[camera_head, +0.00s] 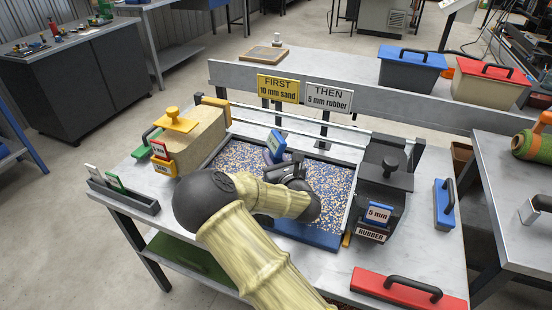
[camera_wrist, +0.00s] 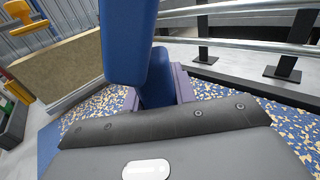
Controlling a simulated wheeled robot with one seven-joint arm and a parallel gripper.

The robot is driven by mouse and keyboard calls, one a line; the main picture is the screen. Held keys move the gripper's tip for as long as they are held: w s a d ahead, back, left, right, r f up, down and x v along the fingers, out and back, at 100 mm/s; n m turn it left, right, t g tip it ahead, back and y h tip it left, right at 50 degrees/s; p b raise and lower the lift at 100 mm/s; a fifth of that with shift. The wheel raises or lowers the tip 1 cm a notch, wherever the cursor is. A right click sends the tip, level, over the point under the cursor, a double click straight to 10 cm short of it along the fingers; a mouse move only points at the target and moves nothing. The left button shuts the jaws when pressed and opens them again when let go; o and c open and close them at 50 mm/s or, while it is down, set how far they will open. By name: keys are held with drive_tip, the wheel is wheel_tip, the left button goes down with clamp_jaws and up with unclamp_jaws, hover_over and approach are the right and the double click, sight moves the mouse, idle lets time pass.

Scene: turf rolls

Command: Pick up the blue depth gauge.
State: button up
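The blue depth gauge (camera_head: 277,145) stands upright, slightly tilted, over the speckled blue and tan tray area in the middle of the bench. It has a pale label face that I cannot read. In the wrist view its tall blue body (camera_wrist: 128,40) rises in front of the camera, with a narrower blue part below. My gripper (camera_head: 274,160) reaches it from the front. Purple finger pads (camera_wrist: 183,84) lie close against both sides of the narrower part, and I see no gap. The gauge's lower end is hidden behind my gripper's dark body.
A tan block with a yellow handle (camera_head: 176,121) stands left of the tray; a dark rubber box (camera_head: 384,190) with a blue 5 mm tag stands right. Metal rails (camera_head: 320,128) run behind. A slotted holder (camera_head: 124,194) sits front left. A red float (camera_head: 405,292) lies front right.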

sight(273, 132)
clamp_jaws()
wheel_tip(273, 132, up, 10)
drive_tip(key=shift+r+p, duration=0.1)
drive_tip(key=shift+p, duration=0.8)
